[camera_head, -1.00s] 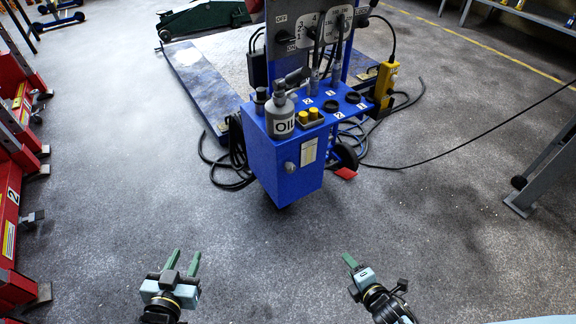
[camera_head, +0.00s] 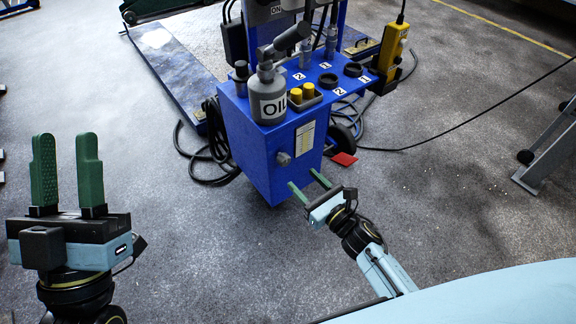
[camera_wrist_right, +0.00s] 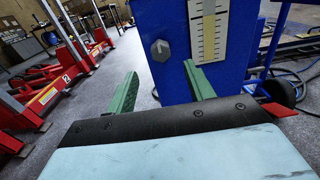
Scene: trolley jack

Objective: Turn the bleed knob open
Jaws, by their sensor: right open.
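The bleed knob (camera_head: 283,159) is a small grey knob on the front of the blue cabinet (camera_head: 262,180). In the right wrist view the knob (camera_wrist_right: 160,50) sits above and between my fingers, with a printed scale plate (camera_wrist_right: 209,31) to its right. My right gripper (camera_head: 306,184) is open and empty, below and slightly right of the knob in the head view, apart from it. Its two green fingers point toward the cabinet in the right wrist view (camera_wrist_right: 160,90). My left gripper (camera_head: 66,172) is open and empty at the far left, fingers pointing up in the picture.
Black cables (camera_head: 213,150) lie beside the cabinet. Red frames (camera_wrist_right: 48,95) stand at the left. Floor in front is clear.

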